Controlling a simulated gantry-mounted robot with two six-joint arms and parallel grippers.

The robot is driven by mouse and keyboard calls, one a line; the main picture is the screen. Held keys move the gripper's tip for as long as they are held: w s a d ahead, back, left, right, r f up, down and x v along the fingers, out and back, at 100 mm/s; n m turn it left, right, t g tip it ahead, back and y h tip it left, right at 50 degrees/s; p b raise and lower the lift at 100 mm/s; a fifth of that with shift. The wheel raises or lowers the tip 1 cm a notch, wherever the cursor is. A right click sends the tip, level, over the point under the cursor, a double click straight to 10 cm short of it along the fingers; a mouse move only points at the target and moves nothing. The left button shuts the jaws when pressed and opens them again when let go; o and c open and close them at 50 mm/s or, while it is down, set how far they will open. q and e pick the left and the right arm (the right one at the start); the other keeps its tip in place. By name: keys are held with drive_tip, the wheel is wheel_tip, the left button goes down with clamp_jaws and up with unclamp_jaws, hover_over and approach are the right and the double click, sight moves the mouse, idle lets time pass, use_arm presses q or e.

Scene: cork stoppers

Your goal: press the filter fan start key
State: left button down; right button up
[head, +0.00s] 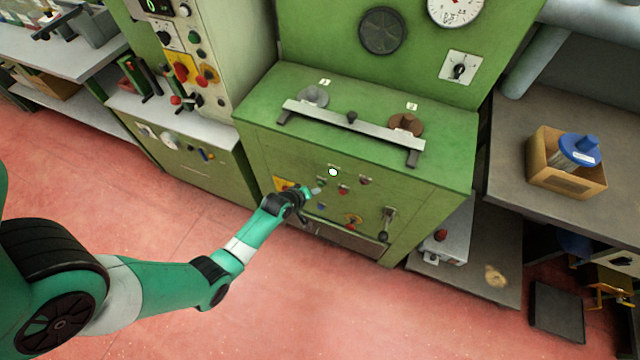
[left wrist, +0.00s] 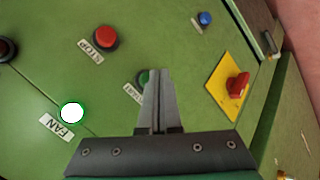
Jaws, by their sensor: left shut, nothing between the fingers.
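The green start key (left wrist: 143,77) shows in the left wrist view beside a label reading START (left wrist: 132,93). My left gripper (left wrist: 158,75) is shut and empty, and its fingertips overlap the key's right side. I cannot tell whether they touch it. A bright white lamp (left wrist: 72,112) with a green rim sits above a FAN label (left wrist: 56,128); it also glows in the head view (head: 333,172). A red stop button (left wrist: 105,37) has a STOP label. In the head view my left gripper (head: 317,190) is at the green cabinet's front. My right gripper is out of view.
A red rotary switch on a yellow plate (left wrist: 229,87) and a blue button (left wrist: 205,18) are nearby. A metal bar (head: 350,125) stands on the cabinet top. A cardboard box (head: 567,177) sits on the right bench. The red floor before the cabinet is clear.

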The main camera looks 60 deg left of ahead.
use_arm(q)
drive_tip(key=shift+s+d, duration=0.1)
drive_tip(key=shift+d, duration=0.05)
drive_tip(key=s+d+p, duration=0.3)
drive_tip(key=shift+s+d, duration=0.15)
drive_tip(key=shift+s, duration=0.25)
idle(0.3)
idle(0.8)
